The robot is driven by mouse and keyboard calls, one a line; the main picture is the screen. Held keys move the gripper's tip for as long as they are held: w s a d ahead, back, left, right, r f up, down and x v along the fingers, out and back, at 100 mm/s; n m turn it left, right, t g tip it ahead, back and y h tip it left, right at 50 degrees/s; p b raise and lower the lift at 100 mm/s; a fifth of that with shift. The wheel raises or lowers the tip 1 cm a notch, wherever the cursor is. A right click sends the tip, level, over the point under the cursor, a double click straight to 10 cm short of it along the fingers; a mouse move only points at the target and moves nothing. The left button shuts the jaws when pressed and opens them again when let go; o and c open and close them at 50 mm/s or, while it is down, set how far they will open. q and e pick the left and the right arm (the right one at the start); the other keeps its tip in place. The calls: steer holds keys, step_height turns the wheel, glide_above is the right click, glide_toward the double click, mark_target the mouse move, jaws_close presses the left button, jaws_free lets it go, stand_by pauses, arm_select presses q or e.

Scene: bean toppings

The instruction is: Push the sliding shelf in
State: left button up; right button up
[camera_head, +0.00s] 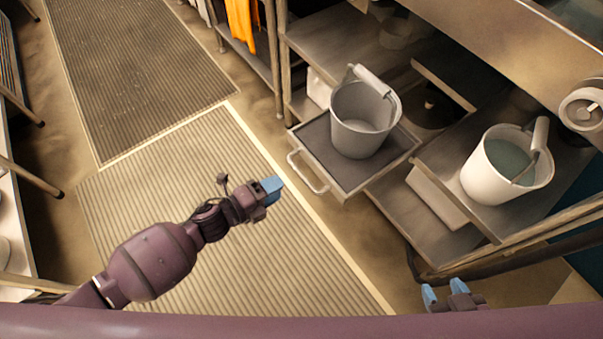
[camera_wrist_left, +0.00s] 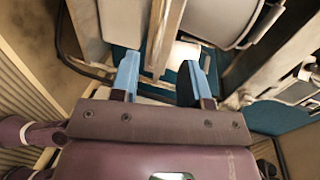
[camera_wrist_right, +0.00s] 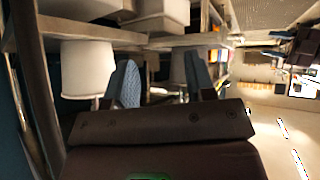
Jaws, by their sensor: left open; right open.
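The sliding shelf (camera_head: 314,143) is a dark tray with a metal rim, pulled out from the metal rack. A grey bucket (camera_head: 352,135) stands upright on it. A light handle (camera_head: 306,173) is on its front edge. My left gripper (camera_head: 268,190) is open and empty, left of and slightly below the handle, apart from it. Its spread blue fingers show in the left wrist view (camera_wrist_left: 162,80). My right gripper (camera_head: 445,294) is open near the bottom edge, below and right of the shelf. Its fingers also show apart in the right wrist view (camera_wrist_right: 160,80).
A white bucket (camera_head: 507,165) with liquid stands on a rack shelf to the right. A metal rail (camera_head: 520,245) runs in front of that rack, close to my right gripper. Orange cloth (camera_head: 241,22) hangs at the top. Ribbed floor mats (camera_head: 160,185) lie at left, with open room.

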mark_target(302, 173)
arm_select(q)
steer(key=shift+b+x, duration=0.9)
steer(key=shift+x, duration=3.5)
jaws_close()
